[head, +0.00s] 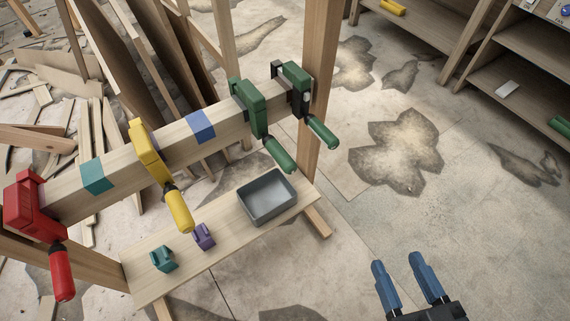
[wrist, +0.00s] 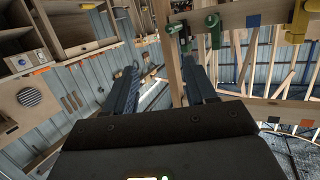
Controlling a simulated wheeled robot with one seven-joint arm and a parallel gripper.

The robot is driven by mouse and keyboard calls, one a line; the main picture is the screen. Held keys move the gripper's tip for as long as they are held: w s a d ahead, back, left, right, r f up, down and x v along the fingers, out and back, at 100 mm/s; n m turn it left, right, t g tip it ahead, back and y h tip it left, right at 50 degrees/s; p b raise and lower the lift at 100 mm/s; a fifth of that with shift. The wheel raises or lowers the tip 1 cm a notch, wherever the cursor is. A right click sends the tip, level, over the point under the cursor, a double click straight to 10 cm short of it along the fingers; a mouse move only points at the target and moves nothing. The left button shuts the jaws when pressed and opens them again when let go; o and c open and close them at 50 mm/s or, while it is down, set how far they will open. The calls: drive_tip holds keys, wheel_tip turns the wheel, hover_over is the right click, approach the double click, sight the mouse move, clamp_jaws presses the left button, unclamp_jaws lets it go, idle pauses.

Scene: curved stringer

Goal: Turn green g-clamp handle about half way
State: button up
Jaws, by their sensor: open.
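Two green g-clamps grip the right end of the wooden beam (head: 120,165) in the head view. The nearer green clamp (head: 254,104) has its green handle (head: 280,154) hanging down and to the right. The farther green clamp (head: 295,80) sits by the upright post, with its green handle (head: 322,132) also pointing down right. In the wrist view, green clamp parts (wrist: 213,30) show at the top, beyond my fingers. My gripper (head: 396,260) is open and empty, with blue fingers, at the lower right of the head view, well apart from both clamps. It also shows in the wrist view (wrist: 158,66).
A yellow clamp (head: 146,150) and a red clamp (head: 28,205) sit farther left on the beam. A grey tray (head: 267,216) and small teal (head: 163,258) and purple (head: 203,236) clamps lie on the lower shelf. A wooden post (head: 319,60) stands beside the green clamps. The floor right of it is clear.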

drive_tip(key=w+a+f+n+y+b, duration=0.1)
drive_tip(key=w+a+f+y+b, duration=0.15)
drive_tip(key=w, duration=0.25)
drive_tip(key=w+a+f+n+y+b, duration=0.1)
drive_tip(key=w+a+f+b, duration=0.1)
drive_tip(key=w+a+f, duration=0.3)
drive_tip(key=n+y+b, duration=0.3)
drive_tip(key=y, duration=0.1)
approach(281, 157)
drive_tip(key=w, duration=0.2)
drive_tip(key=w+a+f, duration=0.1)
drive_tip(key=shift+a+h, duration=0.1)
drive_tip(key=shift+h, duration=0.15)
drive_tip(key=p+x, duration=0.1)
drive_tip(key=x, duration=0.5)
drive_tip(key=shift+w+a, duration=0.15)
drive_tip(key=shift+a, duration=0.1)
drive_tip(key=shift+w+a+f+p, duration=0.1)
drive_tip(key=shift+w+a+p, duration=0.2)
drive_tip(key=shift+w, duration=0.25)
drive_tip(key=shift+c, duration=0.5)
clamp_jaws()
